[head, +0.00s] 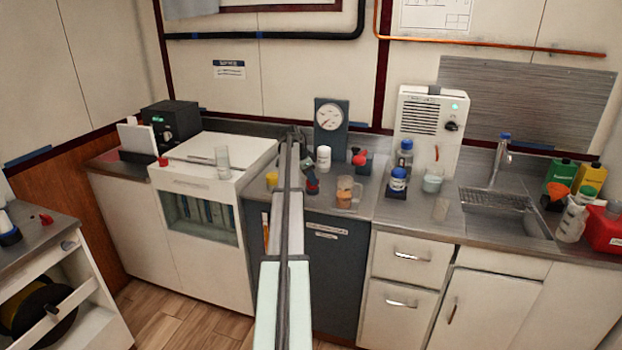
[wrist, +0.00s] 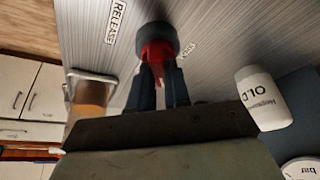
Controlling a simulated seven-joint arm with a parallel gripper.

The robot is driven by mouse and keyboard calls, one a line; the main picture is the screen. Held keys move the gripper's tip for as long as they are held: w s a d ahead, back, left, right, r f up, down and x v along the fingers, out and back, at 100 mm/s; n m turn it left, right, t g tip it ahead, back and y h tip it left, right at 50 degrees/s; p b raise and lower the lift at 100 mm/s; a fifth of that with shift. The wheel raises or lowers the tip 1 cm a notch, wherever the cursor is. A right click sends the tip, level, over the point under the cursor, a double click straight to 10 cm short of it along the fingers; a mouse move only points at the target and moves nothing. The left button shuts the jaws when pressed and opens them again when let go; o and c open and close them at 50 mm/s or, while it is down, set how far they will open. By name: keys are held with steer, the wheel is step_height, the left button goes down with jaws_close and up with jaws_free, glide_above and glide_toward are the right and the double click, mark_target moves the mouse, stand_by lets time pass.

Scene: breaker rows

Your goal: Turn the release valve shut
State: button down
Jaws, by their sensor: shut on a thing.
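The release valve has a red handle (wrist: 158,52) on a dark round body (wrist: 155,38), beside a "RELEASE" label (wrist: 116,22) on the metal counter in the wrist view. My gripper (wrist: 161,72) has both fingers closed on the red handle, whose upper part is mostly hidden between them. In the head view the valve (head: 312,188) is a small red and dark shape on the counter, right at the tip of my gripper (head: 309,176). My arm covers part of the counter there. A second small label beside the valve is too blurred to read.
A beaker of orange liquid (head: 344,196) stands close to the right of the valve, and a white bottle (head: 323,158) stands behind it. A pressure gauge (head: 330,118) is at the back. A red knobbed fitting (head: 360,159) is further right.

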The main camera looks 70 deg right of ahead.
steer(key=n+t, duration=0.1)
steer(key=n, duration=0.1)
steer(key=n+h, duration=0.1)
steer(key=n, duration=0.2)
steer(key=shift+s+a+n+t, duration=0.15)
steer(key=shift+n+t, duration=0.15)
steer(key=shift+t, duration=0.1)
steer(key=shift+s+n+t+h, duration=0.15)
steer(key=shift+n+t, duration=0.3)
steer(key=shift+n, duration=0.7)
steer(key=shift+w+n+t+h, duration=0.1)
steer(key=shift+n+t+h, duration=0.25)
steer(key=shift+n, duration=0.8)
steer(key=c, duration=1.1)
jaws_free()
steer(key=shift+r, duration=0.15)
steer(key=v, duration=1.3)
steer(key=shift+s+r, duration=0.2)
steer(key=shift+r, duration=0.1)
steer(key=shift+n, duration=0.3)
